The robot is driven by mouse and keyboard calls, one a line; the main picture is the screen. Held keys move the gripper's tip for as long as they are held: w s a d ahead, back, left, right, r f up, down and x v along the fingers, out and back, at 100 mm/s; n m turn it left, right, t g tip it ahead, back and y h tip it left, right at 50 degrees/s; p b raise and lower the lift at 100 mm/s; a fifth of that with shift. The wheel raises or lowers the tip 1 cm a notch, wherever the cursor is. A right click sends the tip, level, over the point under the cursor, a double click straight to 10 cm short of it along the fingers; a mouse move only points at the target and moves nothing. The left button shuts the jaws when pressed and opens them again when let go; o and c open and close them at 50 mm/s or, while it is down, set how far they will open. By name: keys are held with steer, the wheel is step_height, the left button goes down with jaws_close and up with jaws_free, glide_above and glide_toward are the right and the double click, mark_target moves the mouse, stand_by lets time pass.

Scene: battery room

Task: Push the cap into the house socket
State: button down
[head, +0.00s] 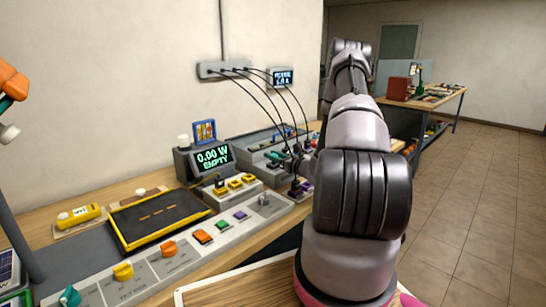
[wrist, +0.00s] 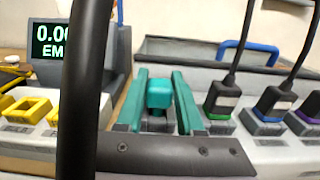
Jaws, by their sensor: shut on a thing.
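The teal cap (wrist: 160,92) sits between the two teal fingers of my gripper (wrist: 161,95) in the wrist view, and the gripper is shut on it. A grey socket block (wrist: 154,122) shows just below the cap; whether the cap touches it or is seated in it I cannot tell. No readable label shows which socket is the house one. In the head view the gripper's teal part (head: 274,158) is small, above the rear bench unit, and my arm hides much around it.
Right of the gripper, cabled plugs with green (wrist: 222,100), blue (wrist: 273,103) and purple bands stand in a row. Yellow connectors (wrist: 32,108) and a display reading 0.00 W EMPTY (head: 213,157) are at left. A dark upright band (wrist: 85,90) crosses the wrist view. Cables hang from a wall strip (head: 222,70).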

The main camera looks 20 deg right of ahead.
steer(key=shift+f, duration=0.6)
steer(key=c, duration=0.8)
jaws_free()
steer(key=v, duration=1.1)
